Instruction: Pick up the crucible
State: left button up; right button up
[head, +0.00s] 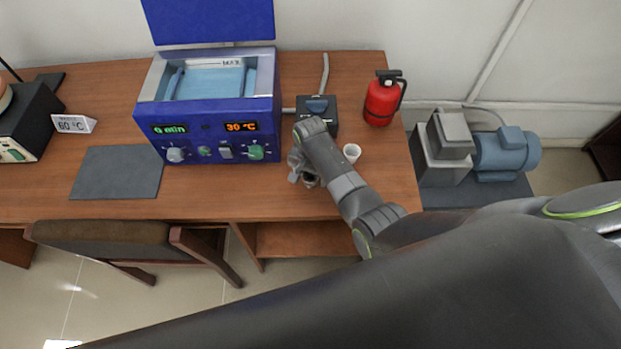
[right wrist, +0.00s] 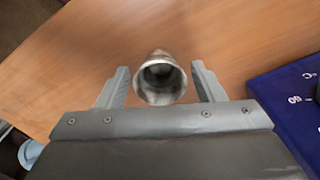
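A grey, metallic-looking cup, which I take to be the crucible (right wrist: 160,80), stands on the wooden table (right wrist: 235,35) in the right wrist view. Its open mouth shows. My right gripper (right wrist: 160,67) is open, with one finger on each side of the cup and a visible gap on both sides. A small white cup (head: 351,152) stands right of my right arm. My left gripper is not in view.
A dark box (head: 318,112) and a red extinguisher (head: 382,100) stand behind the arm. A grey mat (head: 117,172) lies at left. A chair (head: 120,240) is at the table's front edge.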

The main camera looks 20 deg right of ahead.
jog(key=c, duration=0.8)
